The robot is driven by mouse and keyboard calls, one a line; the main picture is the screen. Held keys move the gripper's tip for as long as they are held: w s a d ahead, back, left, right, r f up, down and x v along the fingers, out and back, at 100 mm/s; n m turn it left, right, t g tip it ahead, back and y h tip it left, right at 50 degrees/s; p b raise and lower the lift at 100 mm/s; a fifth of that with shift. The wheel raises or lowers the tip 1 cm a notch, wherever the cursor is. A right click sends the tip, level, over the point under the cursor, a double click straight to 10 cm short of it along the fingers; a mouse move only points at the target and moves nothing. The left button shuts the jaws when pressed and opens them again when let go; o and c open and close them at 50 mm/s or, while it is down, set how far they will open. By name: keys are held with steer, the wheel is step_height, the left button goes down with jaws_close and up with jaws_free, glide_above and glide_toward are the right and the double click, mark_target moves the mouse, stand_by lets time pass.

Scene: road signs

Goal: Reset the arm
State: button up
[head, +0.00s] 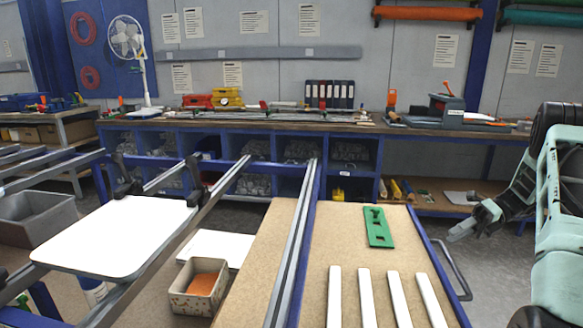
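My arm (562,200) stands at the right edge of the head view, bent, with its forearm reaching down and to the left. My gripper (458,234) is at its lower end, in the air to the right of the wooden table top (270,235). It appears to touch nothing. The fingers are small and seen from the side, so I cannot tell whether they are apart or together.
A green plate (378,228) and several white strips (367,298) lie on the table top. A metal handle (452,268) juts from its right edge. A white board (115,236) rests on rails at left. A cluttered workbench (290,124) runs along the back wall.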

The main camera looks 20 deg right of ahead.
steer(key=w+a+r+n+g+h, duration=0.1)
steer(key=w+a+r+n+g, duration=0.15)
steer(key=a, duration=0.35)
steer(key=w+a+r+n+g+p, duration=0.1)
steer(key=w+a+n, duration=0.1)
steer(key=a+n, duration=0.3)
steer(key=w+a+r+n+g+h, duration=0.1)
steer(key=w+a+r+n+g, duration=0.15)
steer(key=a, duration=0.45)
steer(key=s+a+r+n+g+h+p, duration=0.1)
steer(key=a+r+n+h, duration=0.1)
steer(key=a+n, duration=0.5)
steer(key=s+a+r+n+h, duration=0.1)
steer(key=a+r+n+h, duration=0.1)
steer(key=a, duration=0.8)
steer(key=s+a+r+n+t+h+p, duration=0.2)
steer(key=s+a+n+h, duration=0.4)
steer(key=s+a+n, duration=1.1)
steer(key=s+n+t, duration=0.1)
steer(key=s+n, duration=0.3)
steer(key=n, duration=0.2)
steer(key=shift+a+r, duration=0.15)
steer(key=shift+a, duration=0.25)
